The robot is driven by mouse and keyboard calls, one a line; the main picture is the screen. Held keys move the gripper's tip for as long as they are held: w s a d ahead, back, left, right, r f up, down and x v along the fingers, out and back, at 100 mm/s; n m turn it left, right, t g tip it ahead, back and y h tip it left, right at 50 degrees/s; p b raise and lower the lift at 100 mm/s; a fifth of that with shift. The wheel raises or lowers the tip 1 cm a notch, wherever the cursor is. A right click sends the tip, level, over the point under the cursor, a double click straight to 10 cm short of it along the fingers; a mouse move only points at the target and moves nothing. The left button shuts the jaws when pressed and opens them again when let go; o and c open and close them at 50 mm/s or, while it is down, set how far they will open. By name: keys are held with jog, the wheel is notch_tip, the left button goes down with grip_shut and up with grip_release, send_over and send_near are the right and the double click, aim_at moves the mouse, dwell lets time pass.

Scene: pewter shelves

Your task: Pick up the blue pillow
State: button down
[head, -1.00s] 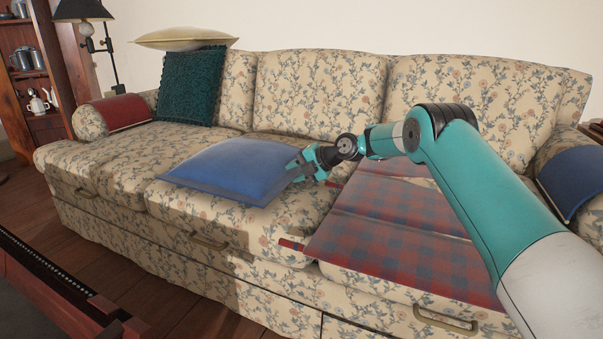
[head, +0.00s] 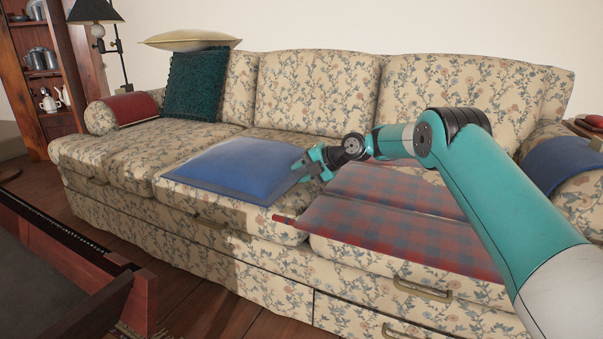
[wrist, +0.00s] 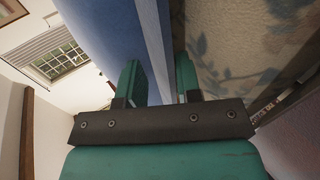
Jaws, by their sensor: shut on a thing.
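The blue pillow (head: 238,170) lies flat on the seat of the floral sofa (head: 110,150), near the middle cushion. My gripper (head: 308,168) is at its right edge. In the wrist view the two teal fingers (wrist: 157,83) stand on either side of the pillow's edge, and my gripper is shut on it. The pillow also fills the upper middle of the wrist view (wrist: 105,35). Whether the pillow is lifted off the seat is hard to tell.
A red and blue plaid blanket (head: 395,226) covers the right seat. A green pillow (head: 195,87) leans at the left with a cream pillow (head: 190,39) on top. A dark red wooden piece (head: 85,285) stands at the front left.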

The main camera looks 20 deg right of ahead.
jog(key=shift+f, duration=0.15)
jog(key=c, duration=0.7)
grip_release()
jog(key=shift+s+d, duration=0.1)
jog(key=shift+d, duration=0.05)
jog(key=shift+p+v, duration=3.1)
jog(key=shift+v, duration=5.6)
